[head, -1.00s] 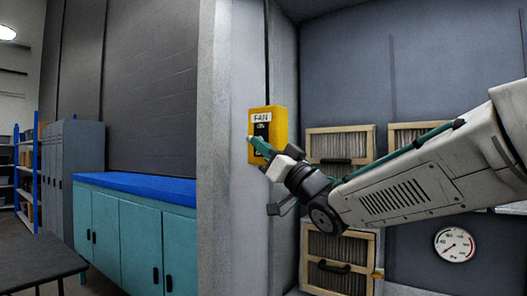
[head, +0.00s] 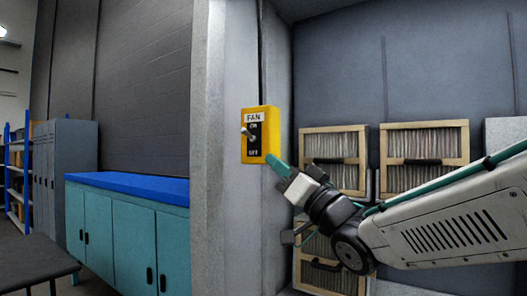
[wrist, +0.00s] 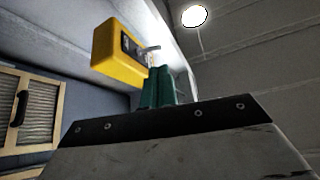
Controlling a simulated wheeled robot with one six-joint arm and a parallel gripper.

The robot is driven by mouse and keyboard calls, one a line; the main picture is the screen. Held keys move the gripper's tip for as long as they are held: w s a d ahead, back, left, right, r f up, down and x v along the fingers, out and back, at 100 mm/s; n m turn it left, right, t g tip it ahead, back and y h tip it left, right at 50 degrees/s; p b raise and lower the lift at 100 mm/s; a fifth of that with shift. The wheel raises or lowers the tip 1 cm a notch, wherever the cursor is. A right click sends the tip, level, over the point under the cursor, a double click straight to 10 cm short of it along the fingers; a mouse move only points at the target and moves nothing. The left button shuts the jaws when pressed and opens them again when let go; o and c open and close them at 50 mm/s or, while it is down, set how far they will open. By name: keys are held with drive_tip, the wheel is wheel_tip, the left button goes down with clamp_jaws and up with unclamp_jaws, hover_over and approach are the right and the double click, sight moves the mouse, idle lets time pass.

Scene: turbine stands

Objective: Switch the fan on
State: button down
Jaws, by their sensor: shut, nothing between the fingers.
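A yellow fan switch box (head: 270,120) is fixed to the grey pillar, labelled FAN, with ON at the top and OFF at the bottom of its black plate. Its metal toggle lever (head: 247,133) sticks out toward the left, with its tip slightly raised, closer to the ON label. My gripper (head: 273,161), with teal fingers, is shut and empty at the lower right corner of the box, apart from the lever. The wrist view shows the box (wrist: 118,55) and lever (wrist: 150,49) beyond my closed fingers (wrist: 158,85). Whether the fingers touch the box is unclear.
Wood-framed filters (head: 424,180) line the recess to the right of the pillar (head: 225,220). A teal cabinet with a blue top (head: 130,186) and grey lockers (head: 70,150) stand left. A dark table (head: 30,262) is at lower left.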

drive_tip(key=v, duration=0.5)
drive_tip(key=shift+s+a+r, duration=0.1)
drive_tip(key=w+d+f+m+h, duration=0.3)
drive_tip(key=w+f+h, duration=0.2)
drive_tip(key=f+h, duration=0.45)
drive_tip(key=s+d+f+g+h, duration=0.3)
drive_tip(key=d+f+g+h, duration=0.3)
drive_tip(key=f, duration=0.4)
drive_tip(key=s+d+f+m+g+h, duration=0.1)
drive_tip(key=s+d+f+g, duration=0.2)
drive_tip(key=s+f, duration=0.15)
drive_tip(key=s+d+f+g+h, duration=0.1)
drive_tip(key=s+d+f+g, duration=0.1)
drive_tip(key=s+d+f, duration=0.3)
drive_tip(key=s+g, duration=0.5)
drive_tip(key=s, duration=1.1)
drive_tip(key=shift+s+d+r+m+g+y, duration=0.3)
drive_tip(key=shift+s+d+r+m+y, duration=0.05)
drive_tip(key=shift+r+m+y, duration=0.1)
